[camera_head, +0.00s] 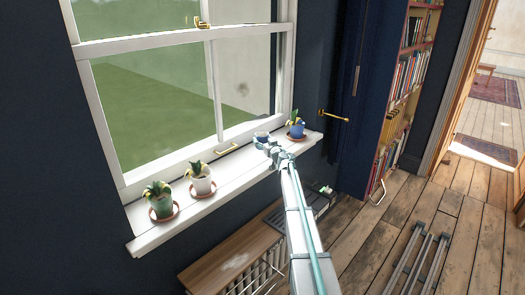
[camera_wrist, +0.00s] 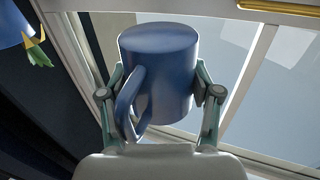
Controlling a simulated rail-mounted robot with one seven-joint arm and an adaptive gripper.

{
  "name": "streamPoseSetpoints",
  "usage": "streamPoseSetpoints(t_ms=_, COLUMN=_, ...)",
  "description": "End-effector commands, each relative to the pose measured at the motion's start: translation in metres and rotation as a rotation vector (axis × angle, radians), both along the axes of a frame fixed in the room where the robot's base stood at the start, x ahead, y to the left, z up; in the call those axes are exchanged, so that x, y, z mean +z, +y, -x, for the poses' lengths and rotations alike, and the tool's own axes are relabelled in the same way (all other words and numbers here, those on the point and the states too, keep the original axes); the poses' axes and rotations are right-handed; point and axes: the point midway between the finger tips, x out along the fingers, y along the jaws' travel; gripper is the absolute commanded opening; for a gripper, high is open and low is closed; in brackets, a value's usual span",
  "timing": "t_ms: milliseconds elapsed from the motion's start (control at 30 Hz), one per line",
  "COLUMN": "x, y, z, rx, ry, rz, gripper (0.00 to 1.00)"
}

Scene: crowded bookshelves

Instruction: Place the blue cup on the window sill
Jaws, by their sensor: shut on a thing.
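The blue cup (camera_wrist: 160,75) fills the middle of the wrist view, between the two fingers of my gripper (camera_wrist: 160,95). The gripper is shut on its sides. Its handle points toward the lower left of that view. In the head view the cup (camera_head: 262,136) shows small at the tip of my gripper (camera_head: 268,144), over the right part of the white window sill (camera_head: 232,167). I cannot tell whether the cup touches the sill.
A blue potted plant (camera_head: 296,127) stands on the sill just right of the cup. White (camera_head: 202,183) and green (camera_head: 161,203) potted plants stand on its left part. The sill between the white pot and the cup is clear. The window (camera_head: 215,75) rises behind.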

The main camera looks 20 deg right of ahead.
Motion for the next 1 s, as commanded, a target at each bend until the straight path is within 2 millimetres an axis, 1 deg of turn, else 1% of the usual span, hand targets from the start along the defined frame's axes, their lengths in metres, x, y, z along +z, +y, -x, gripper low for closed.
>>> streamPoseSetpoints(t_ms=33, x=-0.008, y=-0.001, z=0.001, rx=-0.001, ry=0.001, rz=0.000, gripper=0.20)
streamPoseSetpoints(t_ms=100, x=-0.014, y=-0.001, z=0.001, rx=-0.001, ry=0.000, rz=-0.001, gripper=0.20)
streamPoseSetpoints(t_ms=267, x=-0.022, y=-0.001, z=0.002, rx=-0.001, ry=0.000, rz=-0.001, gripper=0.20)
streamPoseSetpoints(t_ms=400, x=-0.042, y=-0.001, z=0.002, rx=-0.001, ry=0.001, rz=-0.001, gripper=0.20)
streamPoseSetpoints(t_ms=500, x=-0.051, y=0.000, z=0.000, rx=0.000, ry=0.000, rz=-0.001, gripper=0.20)
streamPoseSetpoints(t_ms=633, x=-0.056, y=0.001, z=-0.002, rx=0.000, ry=-0.001, rz=0.000, gripper=0.20)
streamPoseSetpoints(t_ms=967, x=-0.059, y=0.001, z=-0.002, rx=0.000, ry=0.000, rz=0.000, gripper=0.20)
streamPoseSetpoints(t_ms=1000, x=-0.059, y=0.001, z=-0.002, rx=0.000, ry=0.000, rz=0.000, gripper=0.68)
